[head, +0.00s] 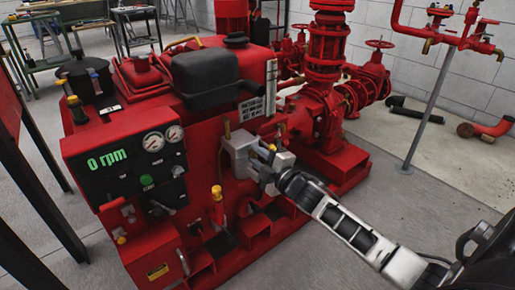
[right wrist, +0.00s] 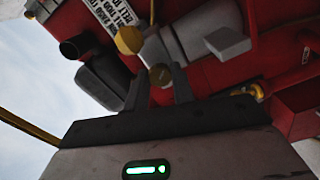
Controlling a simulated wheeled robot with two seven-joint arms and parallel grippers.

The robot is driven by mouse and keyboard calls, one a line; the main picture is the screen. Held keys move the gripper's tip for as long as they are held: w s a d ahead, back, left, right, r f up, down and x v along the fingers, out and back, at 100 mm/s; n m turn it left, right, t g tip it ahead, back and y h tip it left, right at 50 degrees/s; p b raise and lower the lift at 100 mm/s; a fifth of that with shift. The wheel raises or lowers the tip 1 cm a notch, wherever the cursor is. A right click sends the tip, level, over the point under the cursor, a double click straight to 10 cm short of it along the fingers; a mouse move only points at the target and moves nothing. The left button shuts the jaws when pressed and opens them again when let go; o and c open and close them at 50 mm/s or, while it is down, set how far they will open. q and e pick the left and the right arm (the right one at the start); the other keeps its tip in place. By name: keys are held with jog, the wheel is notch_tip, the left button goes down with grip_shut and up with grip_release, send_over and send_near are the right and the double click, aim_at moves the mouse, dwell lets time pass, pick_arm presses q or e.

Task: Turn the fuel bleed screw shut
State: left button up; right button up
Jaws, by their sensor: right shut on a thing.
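The fuel bleed screw (right wrist: 160,75) shows in the right wrist view as a small round brass head with a slot, on a grey metal housing (right wrist: 182,42). The fingertips of my right gripper (right wrist: 161,83) are on both sides of it, and the gripper is shut on it. In the head view my right gripper (head: 264,164) reaches in from the right to the grey housing (head: 238,150) on the side of the red engine. The screw is mostly hidden there by the fingers. My left gripper is in neither view.
A yellow knob (right wrist: 129,40) sits close to the fingers in the right wrist view. The control panel (head: 128,165) reads 0 rpm and stands left of the housing. A yellow-topped dipstick (head: 217,192) stands below. Red pump pipes (head: 318,115) rise behind.

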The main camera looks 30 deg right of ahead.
jog(key=m+p, duration=0.2)
jog(key=m, duration=0.1)
jog(key=shift+r+m+p, duration=0.15)
jog(key=shift+m+p, duration=0.25)
jog(key=m+p, duration=0.1)
jog(key=m, duration=0.1)
jog(key=shift+m+p, duration=0.3)
jog(key=shift+p, duration=0.05)
jog(key=shift+m, duration=0.3)
jog(key=shift+m+p, duration=0.35)
jog(key=shift+m, duration=0.05)
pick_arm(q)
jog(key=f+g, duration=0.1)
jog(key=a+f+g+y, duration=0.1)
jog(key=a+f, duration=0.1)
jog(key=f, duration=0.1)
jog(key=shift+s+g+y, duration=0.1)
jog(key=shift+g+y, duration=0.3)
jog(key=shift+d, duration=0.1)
pick_arm(e)
jog(key=shift+f, duration=0.2)
jog(key=o, duration=1)
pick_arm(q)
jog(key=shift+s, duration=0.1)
